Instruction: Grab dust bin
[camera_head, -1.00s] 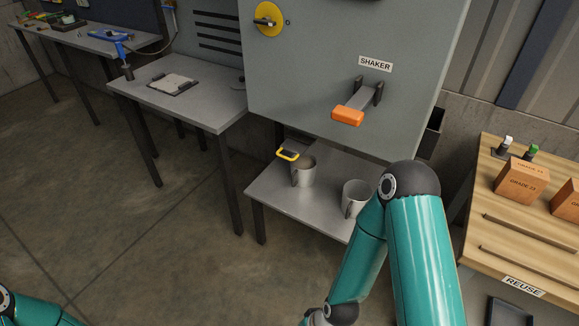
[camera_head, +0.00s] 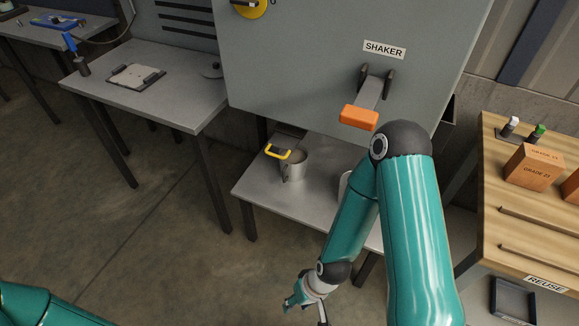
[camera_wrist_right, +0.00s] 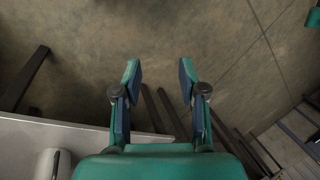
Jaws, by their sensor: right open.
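No thing in view is labelled as a dust bin. A dark part with a yellow handle (camera_head: 278,152) shows under the shaker cabinet (camera_head: 340,60), above the low grey shelf (camera_head: 262,190), behind a grey mug (camera_head: 293,165). I cannot tell if it is the bin. My right gripper (camera_head: 306,302) is low in the head view, in front of the shelf and partly cut off by the frame's bottom edge.
A second mug (camera_head: 345,186) is partly hidden by my right arm. An orange-handled lever (camera_head: 360,117) sticks out from the cabinet. A wooden bench (camera_head: 500,215) with boxes stands at right, a grey table (camera_head: 180,100) at left. The floor (camera_head: 120,225) at left is open.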

